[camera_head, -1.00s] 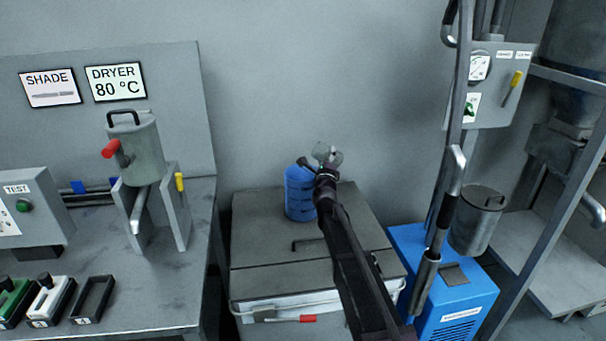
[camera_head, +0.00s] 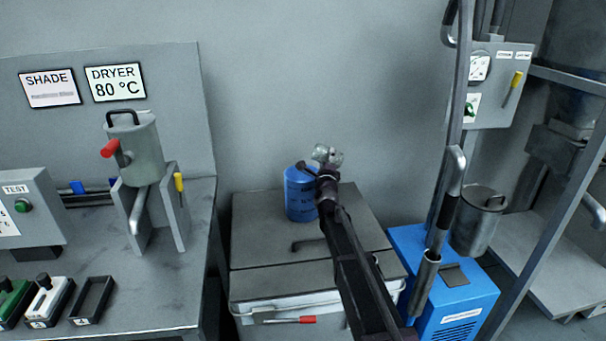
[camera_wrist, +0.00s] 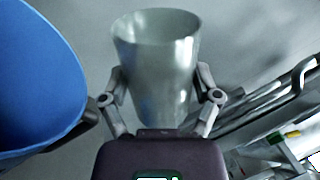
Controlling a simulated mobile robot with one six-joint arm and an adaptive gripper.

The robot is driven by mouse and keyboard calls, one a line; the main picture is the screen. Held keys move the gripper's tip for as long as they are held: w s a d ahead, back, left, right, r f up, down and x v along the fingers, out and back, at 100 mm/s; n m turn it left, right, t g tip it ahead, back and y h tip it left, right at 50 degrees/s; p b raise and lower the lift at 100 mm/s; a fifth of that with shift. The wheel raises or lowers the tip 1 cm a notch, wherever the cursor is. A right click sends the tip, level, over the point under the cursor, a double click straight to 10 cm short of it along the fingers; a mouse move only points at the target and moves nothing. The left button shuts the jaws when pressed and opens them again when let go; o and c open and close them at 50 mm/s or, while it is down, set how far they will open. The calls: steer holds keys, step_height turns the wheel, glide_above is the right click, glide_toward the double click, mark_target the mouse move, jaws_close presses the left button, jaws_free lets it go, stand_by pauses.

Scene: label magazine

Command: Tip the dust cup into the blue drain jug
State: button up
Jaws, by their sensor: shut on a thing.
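The dust cup (camera_wrist: 156,60) is a pale, translucent, tapered cup between my gripper's fingers in the wrist view, its wide rim at the top of the picture. My gripper (camera_wrist: 160,100) is shut on it. In the head view my gripper (camera_head: 326,168) and the small cup (camera_head: 328,154) are just right of the blue drain jug (camera_head: 300,196), near the height of its top. The cup looks tilted there. The jug stands on the grey lid at the back, and its blue side (camera_wrist: 38,75) fills the left of the wrist view. The inside of the jug is hidden.
The jug stands on a grey-lidded bin (camera_head: 265,235) with a handle. A blue machine (camera_head: 455,300) and a metal canister (camera_head: 478,220) are to the right, behind an upright pole. A workbench (camera_head: 150,290) with a dryer hopper (camera_head: 135,150) is at the left.

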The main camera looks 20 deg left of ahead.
mark_target(317, 159)
steer(key=shift+r+n, duration=0.35)
steer(key=shift+n, duration=0.55)
steer(key=shift+s+a+r+n+y+p, duration=0.25)
steer(key=shift+a+n+y, duration=0.15)
steer(key=shift+n, duration=0.1)
steer(key=shift+s+a+r+n+y+p, duration=0.15)
steer(key=shift+a+n+y+p, duration=0.15)
steer(key=shift+a+n, duration=0.15)
stand_by(0.6)
steer(key=shift+a+f+n+g+y+b, duration=0.1)
steer(key=shift+f+n+g+y+b, duration=0.3)
steer(key=shift+n, duration=0.85)
steer(key=shift+s+a+r+n+y+p, duration=0.1)
steer(key=shift+r+n+y+p, duration=0.05)
steer(key=shift+n, duration=0.4)
steer(key=shift+s+a+r+n+y+p, duration=0.1)
steer(key=shift+r+n+y+p, duration=0.05)
steer(key=shift+n, duration=0.4)
stand_by(0.4)
steer(key=shift+a+f+n+g+y+b, duration=0.3)
steer(key=shift+f+n+y+b, duration=0.2)
steer(key=shift+n, duration=0.6)
steer(key=shift+s+a+r+n+g+y+p, duration=0.15)
steer(key=shift+n+p, duration=0.1)
steer(key=shift+n, duration=0.35)
steer(key=shift+s+a+r+n+g+y+p, duration=0.15)
steer(key=shift+n+p, duration=0.1)
steer(key=shift+n, duration=0.35)
stand_by(0.5)
